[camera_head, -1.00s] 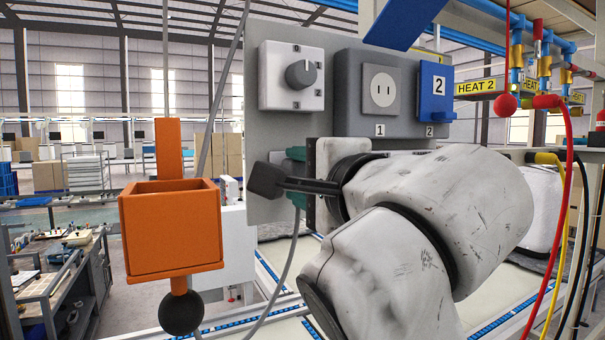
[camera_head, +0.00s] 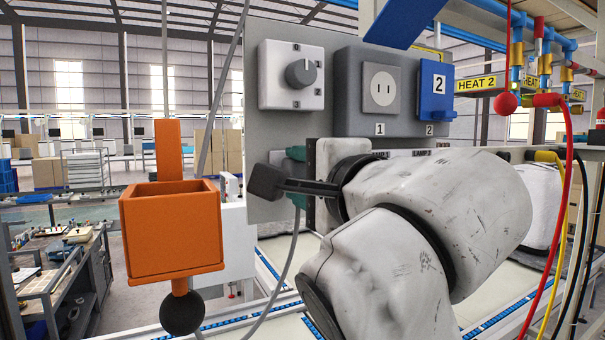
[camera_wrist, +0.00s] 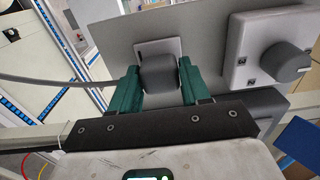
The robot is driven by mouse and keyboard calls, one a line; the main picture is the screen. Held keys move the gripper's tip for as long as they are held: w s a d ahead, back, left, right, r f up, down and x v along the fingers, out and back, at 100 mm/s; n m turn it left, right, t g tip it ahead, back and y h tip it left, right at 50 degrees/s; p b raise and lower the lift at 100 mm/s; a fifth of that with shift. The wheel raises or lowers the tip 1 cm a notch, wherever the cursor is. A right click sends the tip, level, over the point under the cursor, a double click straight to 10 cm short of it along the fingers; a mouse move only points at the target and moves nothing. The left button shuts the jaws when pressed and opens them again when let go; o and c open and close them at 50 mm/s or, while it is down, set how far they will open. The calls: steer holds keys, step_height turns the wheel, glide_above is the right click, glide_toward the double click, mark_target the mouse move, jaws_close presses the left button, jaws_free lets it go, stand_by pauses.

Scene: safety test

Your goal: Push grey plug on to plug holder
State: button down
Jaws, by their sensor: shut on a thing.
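The grey plug (camera_wrist: 158,74) is between the two green fingers of my gripper (camera_wrist: 157,80) in the wrist view. The fingers are shut on its sides. A light grey square plate (camera_wrist: 143,49) on the panel, perhaps the plug holder, shows just behind the plug. I cannot tell whether the plug touches it or is seated. A grey cable (camera_wrist: 65,80) runs left from the plug area.
The grey panel (camera_head: 258,135) carries a rotary switch (camera_head: 300,75), a socket (camera_head: 382,90) marked 1 and a blue cover (camera_head: 432,95) marked 2. An orange box (camera_head: 172,240) stands left. Red and yellow hoses (camera_head: 563,200) hang at the right.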

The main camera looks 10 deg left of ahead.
steer(key=shift+w+a, duration=0.2)
steer(key=shift+w, duration=0.15)
steer(key=shift+c, duration=2.3)
jaws_free()
steer(key=b+v, duration=0.2)
steer(key=v, duration=0.8)
steer(key=shift+s+d+b, duration=0.25)
steer(key=shift+s+b, duration=0.1)
steer(key=shift+b, duration=0.05)
